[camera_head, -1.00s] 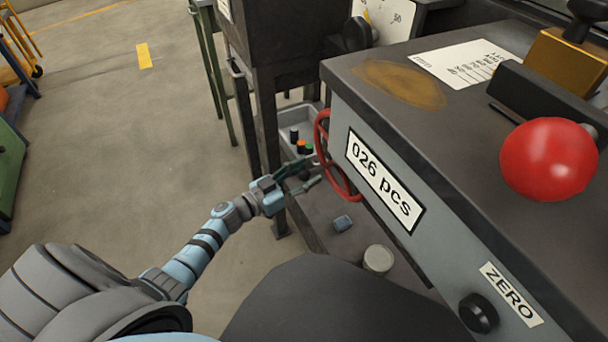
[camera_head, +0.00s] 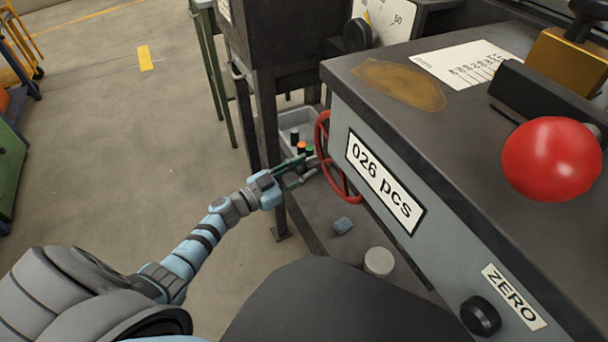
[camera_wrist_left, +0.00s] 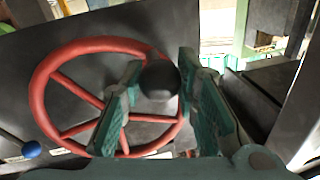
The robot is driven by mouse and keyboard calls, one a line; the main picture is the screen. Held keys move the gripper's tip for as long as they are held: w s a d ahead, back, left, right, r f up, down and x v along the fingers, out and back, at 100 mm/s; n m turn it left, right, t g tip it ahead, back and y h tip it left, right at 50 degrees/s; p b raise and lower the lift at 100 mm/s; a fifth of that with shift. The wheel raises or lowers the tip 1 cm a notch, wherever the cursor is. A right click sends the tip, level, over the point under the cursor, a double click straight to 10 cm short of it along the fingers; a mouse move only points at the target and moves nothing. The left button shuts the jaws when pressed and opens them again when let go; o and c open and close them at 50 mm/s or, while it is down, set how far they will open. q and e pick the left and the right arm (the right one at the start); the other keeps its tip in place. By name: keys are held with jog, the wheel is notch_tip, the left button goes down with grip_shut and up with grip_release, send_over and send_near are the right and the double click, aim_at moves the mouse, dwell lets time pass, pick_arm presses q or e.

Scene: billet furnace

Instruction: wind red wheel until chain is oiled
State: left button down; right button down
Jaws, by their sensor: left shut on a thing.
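The red wheel (camera_head: 322,134) stands upright on the side of the grey machine, seen nearly edge-on in the head view. In the left wrist view the wheel (camera_wrist_left: 45,80) shows its rim, spokes and a dark round knob (camera_wrist_left: 158,80) at its upper right rim. The contact is partly hidden. My right gripper is not in view. I cannot make out a chain.
The machine top (camera_head: 350,70) carries a brown stain, a paper sheet and a large red ball knob (camera_head: 551,159). A black knob (camera_head: 480,315) is on its side by "ZERO".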

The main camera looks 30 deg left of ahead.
pick_arm(q)
jog(key=r+m, duration=0.1)
jog(key=w+a+r+m, duration=0.1)
jog(key=shift+a+m, duration=0.2)
jog(key=shift+m, duration=0.2)
notch_tip(320, 180, up, 7)
jog(key=a+m+h, duration=0.1)
jog(key=m+h, duration=0.1)
jog(key=m, duration=0.7)
jog(key=shift+w+a, duration=0.15)
jog(key=shift+w, duration=0.3)
jog(key=c, duration=1.2)
grip_release()
jog(key=v, duration=1.2)
jog(key=shift+f, duration=0.25)
